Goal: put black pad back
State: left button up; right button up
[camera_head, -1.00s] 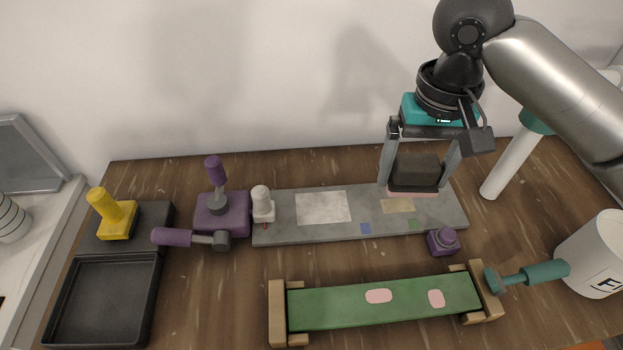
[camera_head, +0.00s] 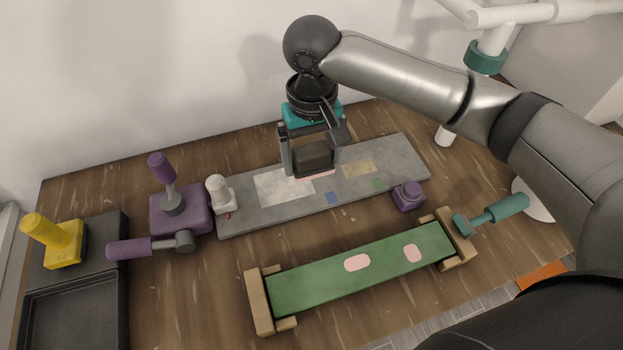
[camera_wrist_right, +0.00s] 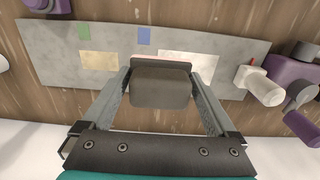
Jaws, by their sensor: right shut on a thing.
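The black pad (camera_head: 314,157) is a dark block with a thin pinkish layer along its bottom edge. My right gripper (camera_head: 312,168) is shut on it, one finger on each side. The right gripper holds it over the grey board (camera_head: 405,160), by the right end of the whitish patch; I cannot tell whether it touches the board. In the right wrist view the pad (camera_wrist_right: 163,87) sits between the two fingers and covers part of that whitish patch. My left gripper is not in view.
The purple stand (camera_head: 180,212) and a white knobbed piece (camera_head: 221,195) are at the board's left end. A small purple block (camera_head: 408,196) is near its right. The green strip (camera_head: 310,285) lies in front. A black tray (camera_head: 72,315) and yellow-handled tool (camera_head: 55,240) are far left.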

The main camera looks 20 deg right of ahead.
aim_at(311, 149)
notch_tip(311, 149, down, 6)
jog(key=shift+f+b, duration=0.15)
jog(key=shift+b, duration=0.55)
jog(key=o, duration=0.8)
jog(key=shift+f, duration=0.1)
notch_tip(311, 149, up, 12)
jog(key=p, duration=0.3)
